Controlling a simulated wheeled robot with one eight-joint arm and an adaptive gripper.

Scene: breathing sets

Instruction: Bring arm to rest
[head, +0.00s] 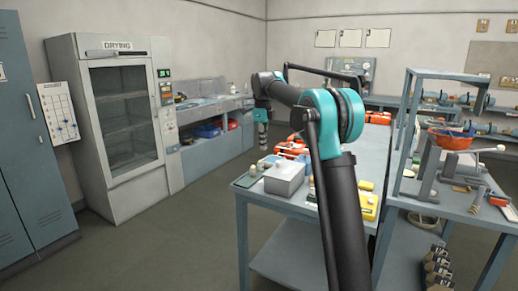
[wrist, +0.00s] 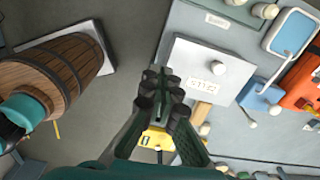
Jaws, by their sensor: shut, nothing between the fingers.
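My gripper (head: 262,142) hangs at the end of my bent arm, pointing down above the far left part of the work table (head: 377,165). In the wrist view my gripper (wrist: 160,82) has its dark fingers close together, shut and empty. A pale grey box with a label (wrist: 205,78) lies below and just right of the fingers. The same kind of box (head: 284,180) shows on the table in the head view. The fingers appear apart from everything below. My upper arm hides part of the table in the head view.
A yellow item (head: 368,207) and orange-red items (head: 291,150) lie on the table. A drying cabinet (head: 120,120) and a sink bench (head: 215,140) stand left. A side table (head: 455,200) with an orange bowl (head: 452,139) stands right. A wooden barrel (wrist: 50,75) shows in the wrist view. Floor at left is clear.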

